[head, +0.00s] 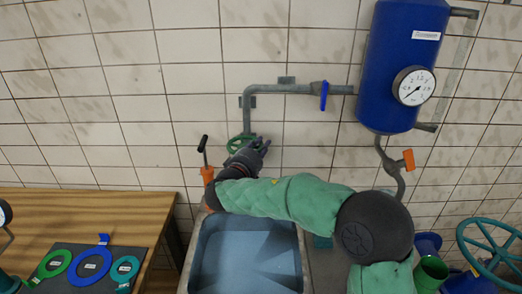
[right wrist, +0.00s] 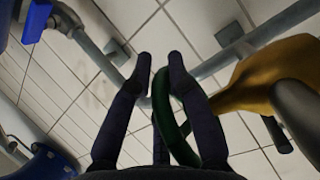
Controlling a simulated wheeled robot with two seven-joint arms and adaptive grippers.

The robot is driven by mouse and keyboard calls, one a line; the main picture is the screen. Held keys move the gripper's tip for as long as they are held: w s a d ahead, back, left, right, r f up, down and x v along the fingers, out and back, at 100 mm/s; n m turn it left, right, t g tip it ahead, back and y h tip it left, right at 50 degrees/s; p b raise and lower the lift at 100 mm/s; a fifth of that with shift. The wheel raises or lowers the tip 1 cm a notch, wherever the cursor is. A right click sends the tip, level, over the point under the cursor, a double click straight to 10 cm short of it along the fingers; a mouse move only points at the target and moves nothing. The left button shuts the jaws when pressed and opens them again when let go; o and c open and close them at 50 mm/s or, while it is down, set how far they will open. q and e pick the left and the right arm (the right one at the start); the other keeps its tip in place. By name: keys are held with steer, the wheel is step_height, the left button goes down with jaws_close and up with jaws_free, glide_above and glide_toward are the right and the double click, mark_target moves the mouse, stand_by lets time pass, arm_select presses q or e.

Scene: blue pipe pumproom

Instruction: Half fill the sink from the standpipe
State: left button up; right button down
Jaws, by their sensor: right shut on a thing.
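The standpipe (head: 247,115) is a grey pipe that comes down the tiled wall behind the sink. A green handwheel (head: 238,143) sits at its lower end. My right gripper (head: 261,145) is at the handwheel, shut on its rim. In the right wrist view the green rim (right wrist: 162,105) passes between the two dark fingers. The blue-grey sink (head: 302,265) lies below, partly covered by my right arm. I cannot tell whether there is water in it. A yellow-brown body (right wrist: 262,80) is beside the wheel in the wrist view. My left gripper is not in view.
A blue tank (head: 400,65) with a gauge (head: 413,86) hangs at the upper right. A blue lever (head: 323,96) is on the pipe. A wooden table (head: 85,205) holds coloured rings.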

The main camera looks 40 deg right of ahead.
steer(key=m+g, duration=0.1)
steer(key=a+f+m+g+h+b, duration=0.1)
steer(key=g, duration=0.1)
steer(key=shift+s, duration=0.2)
steer(key=shift+s+a+m+g+h, duration=0.2)
steer(key=shift+m+g, duration=0.3)
steer(key=shift+g, duration=0.3)
steer(key=shift+s+a+m+g+h, duration=0.1)
steer(key=shift+a+m+g+h, duration=0.1)
steer(key=shift+m+g, duration=0.45)
steer(key=shift+g, duration=0.35)
steer(key=c, duration=1.3)
jaws_free()
steer(key=shift+s, duration=0.15)
steer(key=shift+r, duration=0.1)
steer(key=shift+r, duration=0.1)
steer(key=shift+a, duration=0.1)
steer(key=shift+a, duration=0.35)
steer(key=a, duration=1.1)
steer(key=shift+s, duration=0.25)
